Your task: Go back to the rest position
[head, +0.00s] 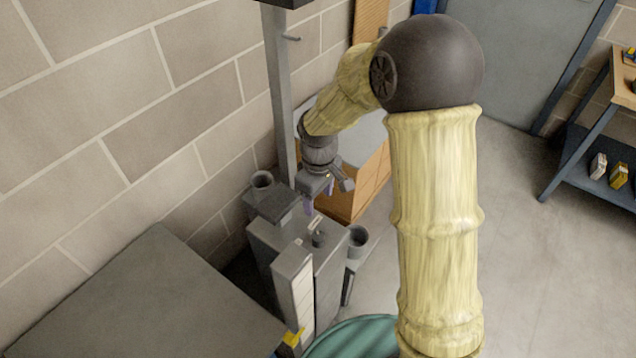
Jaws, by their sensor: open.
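My gripper (319,195) is in the middle of the head view, at the end of my bent, pale yellow arm with its dark elbow. It points downward, and its purple-tipped fingers are apart with nothing seen between them. It hangs over or just behind a grey stand (268,240) with round cup-like holders. I cannot tell the exact height of the fingertips above the stand. Small light and dark items on the top of the stand lie just below the gripper.
A block wall (180,110) and a grey post (281,90) are close on the left. A grey flat top (150,290) fills the lower left. A wooden box (350,195) stands behind the gripper. A shelved bench (590,130) is at right. The floor (530,260) right of my arm is clear.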

